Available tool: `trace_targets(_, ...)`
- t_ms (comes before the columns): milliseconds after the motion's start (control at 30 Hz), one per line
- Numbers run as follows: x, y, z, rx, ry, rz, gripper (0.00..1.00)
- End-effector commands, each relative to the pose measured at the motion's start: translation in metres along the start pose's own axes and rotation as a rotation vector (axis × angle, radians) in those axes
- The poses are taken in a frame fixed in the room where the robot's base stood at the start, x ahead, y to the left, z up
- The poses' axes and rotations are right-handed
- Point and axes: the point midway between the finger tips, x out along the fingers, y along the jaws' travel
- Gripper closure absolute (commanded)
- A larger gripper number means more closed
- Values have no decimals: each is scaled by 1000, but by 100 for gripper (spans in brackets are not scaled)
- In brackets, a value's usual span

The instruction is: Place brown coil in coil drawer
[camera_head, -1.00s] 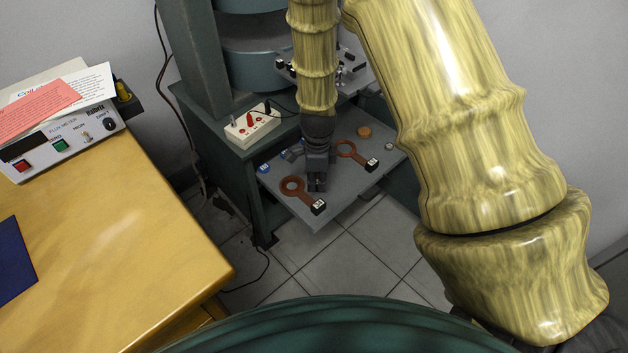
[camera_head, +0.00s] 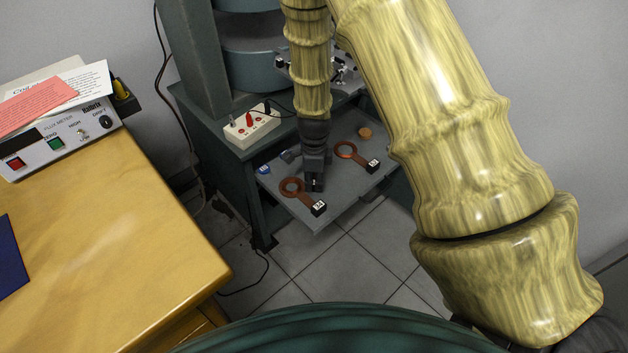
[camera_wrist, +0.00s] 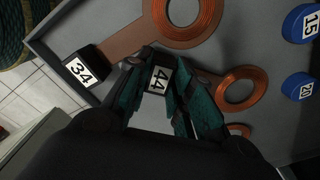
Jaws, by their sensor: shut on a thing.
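My gripper (camera_head: 314,182) is low over the grey drawer tray (camera_head: 338,213), between two copper-brown coils. In the wrist view my gripper (camera_wrist: 158,80) is shut on a black block labelled 44 (camera_wrist: 158,78). A brown coil ring (camera_wrist: 262,86) shows just right of the fingers, seemingly joined to that block; the fingers hide part of the link. A larger brown coil (camera_wrist: 160,30) with a block labelled 34 (camera_wrist: 80,70) lies on the tray beside it. In the head view one coil (camera_head: 292,187) lies left of my gripper and another (camera_head: 346,149) lies to its right.
Blue discs labelled 15 (camera_wrist: 300,22) and 20 (camera_wrist: 299,86) stand on the tray. An orange-brown disc (camera_head: 365,132) sits at its back. A white switch box (camera_head: 252,125) is on the green stand. A wooden desk (camera_head: 110,230) with a flux meter (camera_head: 62,140) is at left.

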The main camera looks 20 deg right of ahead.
Motion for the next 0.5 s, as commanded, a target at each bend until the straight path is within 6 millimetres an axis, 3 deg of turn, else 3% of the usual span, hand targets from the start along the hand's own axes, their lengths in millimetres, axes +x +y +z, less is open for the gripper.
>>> trace_targets(33, 1, 0, 0, 0, 0, 1, 100)
trace_targets(67, 2, 0, 0, 0, 0, 1, 76)
trace_targets(167, 2, 0, 0, 0, 0, 0, 57)
trace_targets(500, 1, 0, 0, 0, 0, 0, 56)
